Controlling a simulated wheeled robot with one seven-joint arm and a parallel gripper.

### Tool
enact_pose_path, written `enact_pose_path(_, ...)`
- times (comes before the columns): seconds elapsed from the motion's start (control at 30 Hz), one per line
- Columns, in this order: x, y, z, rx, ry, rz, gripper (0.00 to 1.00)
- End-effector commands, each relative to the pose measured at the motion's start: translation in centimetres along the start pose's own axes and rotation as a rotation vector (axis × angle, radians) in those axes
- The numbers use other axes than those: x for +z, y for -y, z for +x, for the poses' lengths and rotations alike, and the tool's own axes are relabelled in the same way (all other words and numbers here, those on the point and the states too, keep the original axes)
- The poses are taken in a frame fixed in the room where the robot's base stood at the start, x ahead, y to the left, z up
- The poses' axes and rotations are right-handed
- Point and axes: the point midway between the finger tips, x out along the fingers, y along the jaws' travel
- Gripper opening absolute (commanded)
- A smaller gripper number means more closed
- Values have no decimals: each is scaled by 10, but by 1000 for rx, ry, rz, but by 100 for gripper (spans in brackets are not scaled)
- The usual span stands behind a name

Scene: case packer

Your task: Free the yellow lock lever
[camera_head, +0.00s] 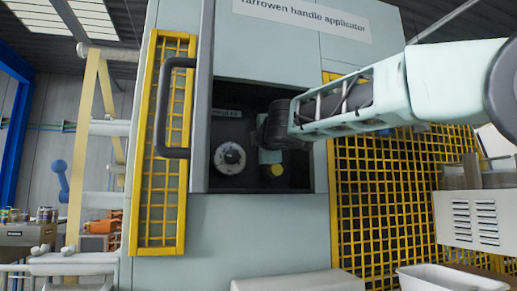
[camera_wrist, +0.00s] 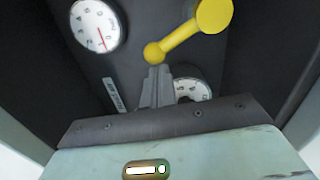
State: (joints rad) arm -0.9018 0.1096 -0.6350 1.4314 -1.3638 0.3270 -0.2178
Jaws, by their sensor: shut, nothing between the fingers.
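The yellow lock lever (camera_wrist: 190,34) shows in the wrist view, with a large round end at upper right and a small ball end pointing down-left. In the head view only a yellow round part (camera_head: 277,170) shows inside the dark recess, just below my gripper. My gripper (camera_wrist: 157,70) is shut and empty. Its fingertips are right at the small ball end of the lever; I cannot tell whether they touch it. In the head view my wrist blocks much of the recess and the fingertips are hard to make out.
The recess (camera_head: 225,93) is a dark opening in the machine's front. A white round dial (camera_head: 230,158) sits left of my gripper. A second dial (camera_wrist: 192,90) is partly hidden beside my fingers. A dark handle (camera_head: 161,110) and yellow mesh panel (camera_head: 160,200) stand left of the opening.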

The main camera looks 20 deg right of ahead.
Motion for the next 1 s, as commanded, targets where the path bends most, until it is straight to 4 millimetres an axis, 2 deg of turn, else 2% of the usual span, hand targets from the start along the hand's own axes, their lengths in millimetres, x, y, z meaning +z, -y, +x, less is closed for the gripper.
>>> enact_pose_path(0.27,14,-7,1,-5,6,149,0)
enact_pose_path(0.7,44,-16,2,-26,5,551,0)
enact_pose_path(1.0,60,-17,3,-37,3,759,0)
